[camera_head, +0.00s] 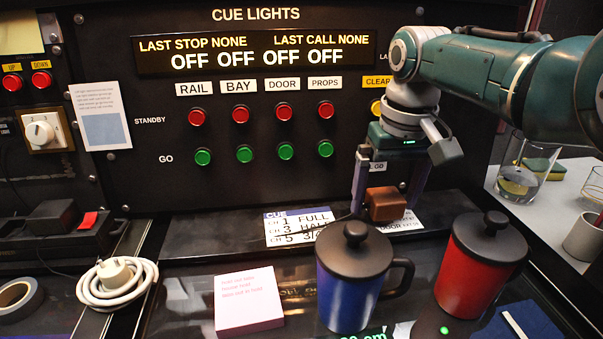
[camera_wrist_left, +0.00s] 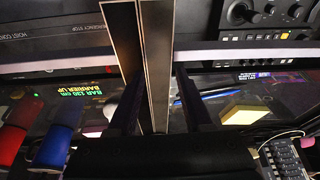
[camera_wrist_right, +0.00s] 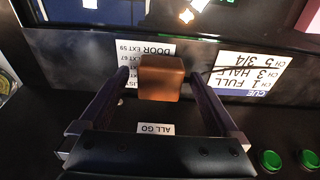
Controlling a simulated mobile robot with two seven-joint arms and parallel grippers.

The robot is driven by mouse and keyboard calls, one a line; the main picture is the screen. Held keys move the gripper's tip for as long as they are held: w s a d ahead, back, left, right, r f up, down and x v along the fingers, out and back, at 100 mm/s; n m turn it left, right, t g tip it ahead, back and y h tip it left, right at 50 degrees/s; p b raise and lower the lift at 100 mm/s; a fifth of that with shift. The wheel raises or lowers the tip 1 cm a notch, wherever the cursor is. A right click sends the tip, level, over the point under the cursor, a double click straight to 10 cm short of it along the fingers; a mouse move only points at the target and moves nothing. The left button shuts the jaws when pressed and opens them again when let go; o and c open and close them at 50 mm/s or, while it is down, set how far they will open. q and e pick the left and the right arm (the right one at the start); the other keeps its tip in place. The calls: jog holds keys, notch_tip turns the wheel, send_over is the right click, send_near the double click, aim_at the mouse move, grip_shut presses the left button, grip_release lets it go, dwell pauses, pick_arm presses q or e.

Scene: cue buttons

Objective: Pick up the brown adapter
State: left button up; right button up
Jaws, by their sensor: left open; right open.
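The brown adapter (camera_head: 385,204) is a small brown block at the foot of the cue panel, by the paper labels. In the right wrist view the adapter (camera_wrist_right: 162,80) lies between the two fingertips, with a finger on either side. My right gripper (camera_head: 384,192) is open and points down over it; I cannot tell whether either finger touches it. My left gripper (camera_wrist_left: 158,85) shows only in its own wrist view, open, with nothing held between its fingers.
A blue lidded mug (camera_head: 345,290) and a red lidded mug (camera_head: 472,275) stand in front of the adapter. A pink note pad (camera_head: 248,300) and a coiled white cable (camera_head: 117,283) lie to the left. Red and green buttons line the panel (camera_head: 350,180) behind.

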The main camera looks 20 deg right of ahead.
jog(key=shift+c, duration=0.3)
jog(key=shift+r, duration=0.1)
grip_shut()
dwell(0.4)
